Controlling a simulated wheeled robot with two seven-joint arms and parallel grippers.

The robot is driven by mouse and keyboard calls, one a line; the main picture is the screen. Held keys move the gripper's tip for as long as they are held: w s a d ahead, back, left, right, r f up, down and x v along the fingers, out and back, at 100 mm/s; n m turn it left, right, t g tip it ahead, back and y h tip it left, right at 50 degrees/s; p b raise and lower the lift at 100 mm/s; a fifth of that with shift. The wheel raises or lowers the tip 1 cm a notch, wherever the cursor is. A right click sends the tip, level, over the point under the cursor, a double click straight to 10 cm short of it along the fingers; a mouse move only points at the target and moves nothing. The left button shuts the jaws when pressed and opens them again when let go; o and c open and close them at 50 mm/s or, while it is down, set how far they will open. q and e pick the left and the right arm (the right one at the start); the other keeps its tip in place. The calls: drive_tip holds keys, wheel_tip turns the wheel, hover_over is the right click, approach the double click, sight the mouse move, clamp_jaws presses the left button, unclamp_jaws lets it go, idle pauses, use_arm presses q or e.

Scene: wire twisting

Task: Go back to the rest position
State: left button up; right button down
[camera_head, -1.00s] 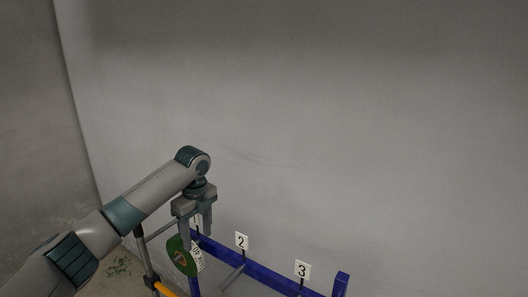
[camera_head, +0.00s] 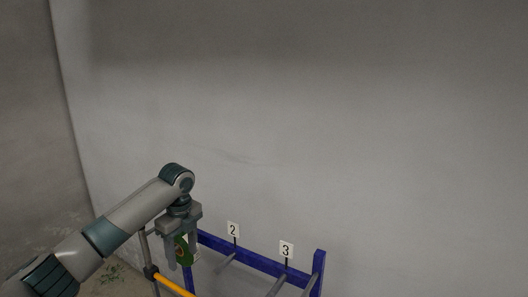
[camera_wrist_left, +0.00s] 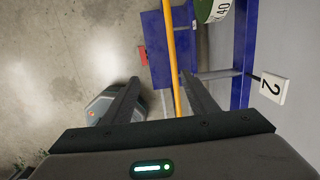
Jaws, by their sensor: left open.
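My left gripper (camera_head: 181,249) is in the lower left of the head view, pointing down, in front of the left end of a blue rack (camera_head: 258,261). Its two fingers are apart with nothing held between them; they also show in the left wrist view (camera_wrist_left: 160,97). A green round spool (camera_head: 181,250) with a white side shows behind the fingers, partly hidden by them. In the left wrist view the spool (camera_wrist_left: 212,8) is at the top edge, apart from the fingers. My right gripper is in neither view.
White number tags 2 (camera_head: 233,229) and 3 (camera_head: 287,249) stand on the rack, above grey bars. A yellow bar (camera_head: 173,285) and a grey post stand near my left gripper. A grey wall (camera_head: 350,130) is behind the rack. Bare floor (camera_wrist_left: 60,60) shows in the left wrist view.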

use_arm(q)
drive_tip(key=s+d+f+n+h, duration=0.1)
drive_tip(key=s+d+f+n, duration=0.1)
drive_tip(key=s+d+f, duration=0.4)
drive_tip(key=s+d+f+n+h, duration=0.1)
drive_tip(key=s+d+f+n, duration=0.2)
drive_tip(key=s+f, duration=0.55)
drive_tip(key=s+d+f+n+h, duration=0.1)
drive_tip(key=s+d+f+n, duration=0.1)
drive_tip(key=s+d+f, duration=0.35)
drive_tip(key=s+a+f+n+t, duration=0.1)
drive_tip(key=s+a+f+n, duration=0.2)
drive_tip(key=s, duration=0.4)
drive_tip(key=s+a+f+n+t, duration=0.1)
drive_tip(key=s+a+f+n, duration=0.15)
drive_tip(key=s+n, duration=0.4)
drive_tip(key=s+a+n+t+y, duration=0.15)
drive_tip(key=s+a+n, duration=0.55)
drive_tip(key=s, duration=0.8)
wheel_tip(320, 180, down, 28)
drive_tip(key=s+a+m+g, duration=0.1)
drive_tip(key=m+g, duration=0.1)
drive_tip(key=s+a+f, duration=0.1)
drive_tip(key=s+f, duration=0.7)
drive_tip(key=s, duration=0.1)
drive_tip(key=s+a+f+g, duration=0.1)
drive_tip(key=s+a+f, duration=0.1)
drive_tip(key=s+f, duration=0.7)
drive_tip(key=shift+a+y, duration=0.3)
drive_tip(key=shift+y, duration=0.05)
